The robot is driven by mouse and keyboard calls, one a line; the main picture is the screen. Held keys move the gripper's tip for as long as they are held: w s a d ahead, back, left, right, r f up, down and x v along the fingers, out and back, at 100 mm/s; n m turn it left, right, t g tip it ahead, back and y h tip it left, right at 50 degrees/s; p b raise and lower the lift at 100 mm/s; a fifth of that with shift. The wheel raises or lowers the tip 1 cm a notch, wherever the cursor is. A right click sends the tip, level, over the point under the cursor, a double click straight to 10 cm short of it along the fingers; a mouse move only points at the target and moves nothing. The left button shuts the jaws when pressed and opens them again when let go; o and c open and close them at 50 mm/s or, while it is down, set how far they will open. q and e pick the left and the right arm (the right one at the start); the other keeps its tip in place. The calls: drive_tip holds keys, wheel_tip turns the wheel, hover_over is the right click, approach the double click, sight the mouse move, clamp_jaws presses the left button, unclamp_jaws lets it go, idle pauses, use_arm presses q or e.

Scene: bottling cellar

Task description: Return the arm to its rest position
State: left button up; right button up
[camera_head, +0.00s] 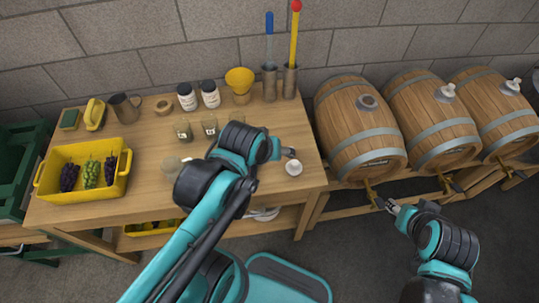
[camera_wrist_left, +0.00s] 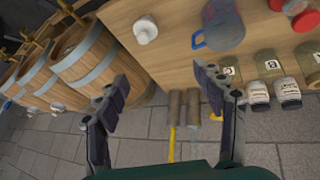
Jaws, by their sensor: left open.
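My left gripper (camera_head: 289,153) is over the right part of the wooden workbench (camera_head: 148,150), close to a white stopper-like piece (camera_head: 294,168) lying near the bench's right edge. In the left wrist view my left gripper (camera_wrist_left: 168,90) has its two fingers spread wide, with nothing between them. The white piece (camera_wrist_left: 146,30) shows there on the bench, apart from the fingers. My left forearm hides part of the bench in the head view. My right gripper (camera_head: 387,204) is low in front of the left barrel, near its tap; its jaws are too small to read.
Barrels (camera_head: 360,130) lie on a rack at the right. The bench holds a yellow crate of grapes (camera_head: 60,192), jars (camera_head: 187,97), a yellow funnel (camera_head: 240,80) and metal tubes (camera_head: 290,82) with tools. A blue-handled jug (camera_wrist_left: 222,25) stands near the left gripper. Floor shows between bench and right arm.

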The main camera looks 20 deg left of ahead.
use_arm(q)
drive_tip(key=m, duration=0.3)
drive_tip(key=s+m+t, duration=0.1)
drive_tip(key=shift+s+a+f+m, duration=0.1)
drive_tip(key=shift+a+m, duration=0.15)
drive_tip(key=shift+m, duration=0.05)
